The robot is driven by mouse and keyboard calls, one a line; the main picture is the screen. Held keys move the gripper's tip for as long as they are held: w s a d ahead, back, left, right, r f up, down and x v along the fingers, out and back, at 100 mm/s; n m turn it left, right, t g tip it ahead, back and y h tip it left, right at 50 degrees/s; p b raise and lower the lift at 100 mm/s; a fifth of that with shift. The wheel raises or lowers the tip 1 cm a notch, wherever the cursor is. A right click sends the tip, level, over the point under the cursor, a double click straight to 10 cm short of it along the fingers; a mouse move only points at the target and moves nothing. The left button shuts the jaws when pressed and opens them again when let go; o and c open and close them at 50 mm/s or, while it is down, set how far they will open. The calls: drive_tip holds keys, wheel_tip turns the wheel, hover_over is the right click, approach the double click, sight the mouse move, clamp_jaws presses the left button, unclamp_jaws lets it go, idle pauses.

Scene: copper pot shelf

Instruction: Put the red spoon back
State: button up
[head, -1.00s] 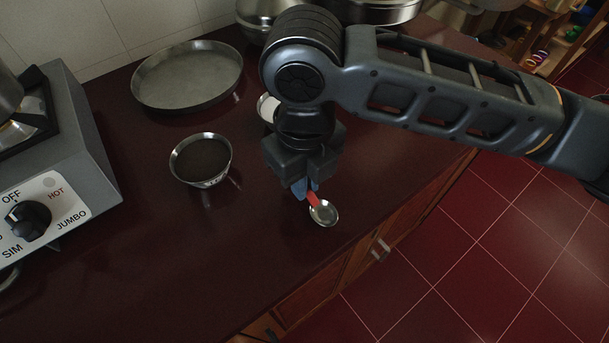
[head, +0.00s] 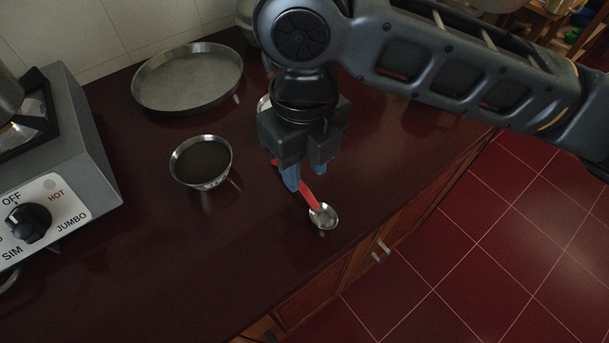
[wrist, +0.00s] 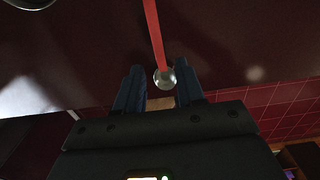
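The red spoon (head: 312,200) has a red handle and a shiny metal bowl. It appears to lie on the dark red counter (head: 250,255) near its front edge, with the bowl toward the edge. In the head view my gripper (head: 305,181) is just above the handle, pointing down, its blue fingers apart. Part of the handle is hidden behind the fingers. In the wrist view the spoon's bowl (wrist: 165,78) shows in the gap between the two open fingers, and the red handle runs up from it. I see no contact between fingers and spoon.
A steel bowl with dark contents (head: 201,162) stands left of my gripper. A wide shallow pan (head: 188,78) is behind it. A stove with a knob (head: 60,150) is at the left. A pale-topped container is partly hidden behind my gripper. The front counter is clear.

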sight(304, 188)
wheel_tip(304, 188, up, 8)
drive_tip(key=shift+f, duration=0.15)
